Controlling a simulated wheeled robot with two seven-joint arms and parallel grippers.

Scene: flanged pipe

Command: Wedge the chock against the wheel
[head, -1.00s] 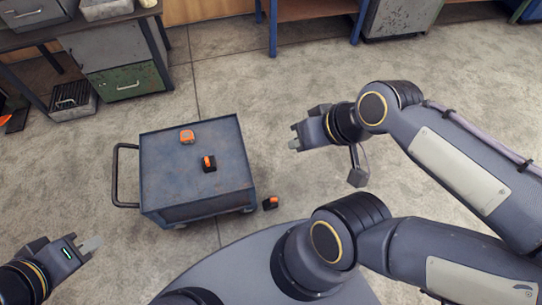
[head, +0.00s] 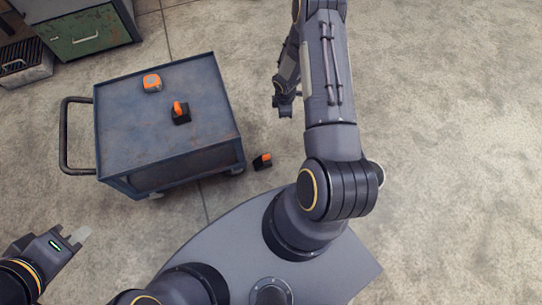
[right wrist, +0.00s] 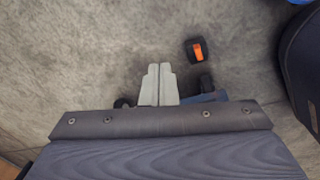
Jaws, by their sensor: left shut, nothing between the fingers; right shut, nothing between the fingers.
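The chock (head: 262,161), small and black with an orange top, lies on the floor just off the cart's near right corner. It also shows in the right wrist view (right wrist: 197,50), up and right of my fingertips. The cart's wheel (head: 237,170) shows partly under that corner, with a small gap between it and the chock. My right gripper (head: 283,108) is beyond the chock, right of the cart, partly hidden by its arm; its fingers show closed and empty in the right wrist view (right wrist: 159,82). My left gripper (head: 79,238) is shut and empty at lower left.
The blue cart (head: 215,105) has a handle (head: 66,135) on its left. An orange tape-like object (head: 152,82) and a black-and-orange piece (head: 180,112) lie on top. A green drawer cabinet (head: 85,35) stands at the upper left. The floor to the right is clear.

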